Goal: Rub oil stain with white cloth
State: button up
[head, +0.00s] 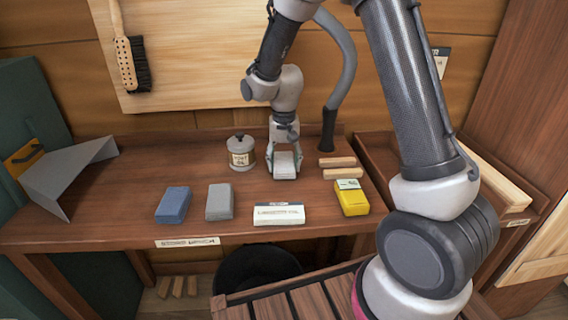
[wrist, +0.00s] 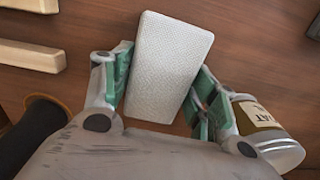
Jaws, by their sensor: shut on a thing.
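My gripper (head: 285,152) is over the back middle of the wooden bench, pointing down. It is shut on the white cloth (head: 285,168), a folded pad between its two fingers. In the wrist view the cloth (wrist: 170,65) shows a fine woven texture and sits between the green finger pads of my gripper (wrist: 160,92). I cannot tell whether the cloth touches the bench. I make out no oil stain in either view; it may be hidden.
A labelled tin (head: 241,153) stands just left of my gripper; wooden sticks (head: 338,174) lie to its right. Blue (head: 173,205), grey (head: 219,202), white labelled (head: 279,214) and yellow (head: 351,198) blocks line the front. A bent grey sheet (head: 70,172) stands left.

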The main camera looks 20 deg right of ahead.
jog(key=shift+r, duration=2.7)
jog(key=shift+r, duration=0.1)
jog(key=shift+r, duration=1.35)
